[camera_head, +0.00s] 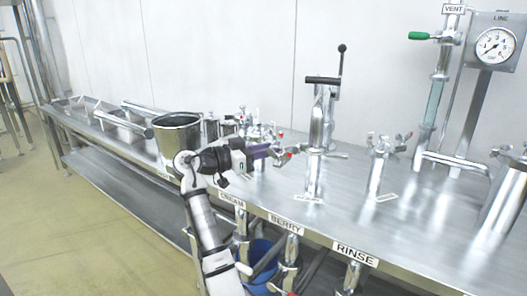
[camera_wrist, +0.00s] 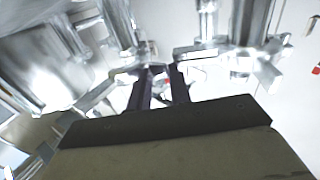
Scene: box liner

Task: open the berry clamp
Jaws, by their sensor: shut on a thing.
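The berry clamp (camera_head: 318,150) sits around the tall steel post with a black handle, behind the BERRY label (camera_head: 285,222) on the table edge. Its red-tipped lever (camera_head: 291,151) sticks out to the left, toward my gripper (camera_head: 271,152). In the wrist view, my gripper (camera_wrist: 160,78) has its two dark fingers close around a small part with a bit of red, which looks like the clamp's lever; the grip itself is partly hidden. I cannot tell whether the clamp is open or closed.
A steel pot (camera_head: 178,138) stands left of my wrist. Several small fittings (camera_head: 255,130) crowd behind my gripper. Another clamped post (camera_head: 377,172) stands to the right, above the RINSE label (camera_head: 357,255). A gauge (camera_head: 495,45) is at far right. The front right tabletop is clear.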

